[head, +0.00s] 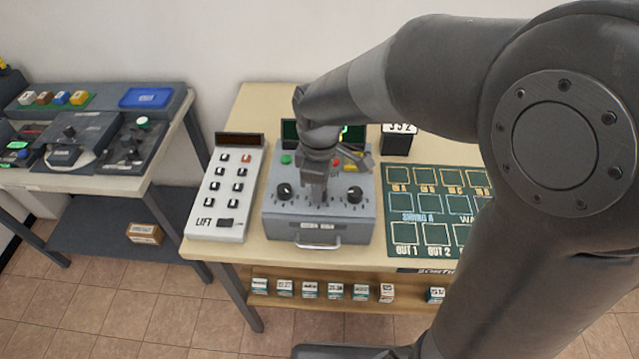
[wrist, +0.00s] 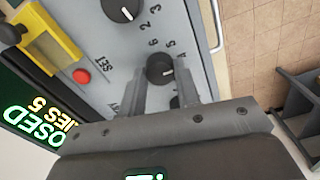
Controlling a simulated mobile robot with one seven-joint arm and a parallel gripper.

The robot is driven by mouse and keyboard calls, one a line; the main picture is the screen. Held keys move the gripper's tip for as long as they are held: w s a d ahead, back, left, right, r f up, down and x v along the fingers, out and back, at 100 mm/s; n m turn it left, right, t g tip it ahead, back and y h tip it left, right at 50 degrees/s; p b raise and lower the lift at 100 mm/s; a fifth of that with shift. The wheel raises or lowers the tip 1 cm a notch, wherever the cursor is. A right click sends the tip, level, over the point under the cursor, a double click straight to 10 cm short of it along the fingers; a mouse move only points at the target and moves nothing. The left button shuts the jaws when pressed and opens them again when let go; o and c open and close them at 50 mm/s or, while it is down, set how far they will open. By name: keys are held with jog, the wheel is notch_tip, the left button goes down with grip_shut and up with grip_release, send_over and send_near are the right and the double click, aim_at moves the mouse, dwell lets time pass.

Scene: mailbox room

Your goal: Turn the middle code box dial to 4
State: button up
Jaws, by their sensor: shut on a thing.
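The grey code box (head: 318,226) stands on the wooden table, with dials on its sloping top. My gripper (head: 317,190) reaches down onto its middle and hides the middle dial in the head view. In the wrist view, the black middle dial (wrist: 160,69) sits between the two fingertips, and my gripper (wrist: 161,78) is shut on it. Numbers, among them 4, 5 and 6, show around it. A pale mark shows on its right side, roughly toward the 4; the exact setting is unclear. The left dial (head: 284,191) and right dial (head: 354,195) are free.
A white LIFT keypad (head: 225,192) stands close left of the code box. A green slot board (head: 430,205) lies at its right. A dark block marked 352 (head: 397,139) stands behind. The box's front handle (head: 318,245) sticks out.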

jog(key=o, duration=1)
jog(key=shift+c, duration=0.2)
jog(key=shift+r, duration=0.1)
notch_tip(320, 180, up, 11)
jog(key=s+d+r+m+t, duration=0.1)
jog(key=s+d+m+t, duration=0.1)
jog(key=s+d+m, duration=0.4)
jog(key=s+d+r+m+t, duration=0.1)
jog(key=s+d+m+t, duration=0.2)
jog(key=d+m, duration=0.7)
jog(key=s+d, duration=0.2)
jog(key=shift+s+t, duration=0.3)
jog(key=shift+s, duration=0.1)
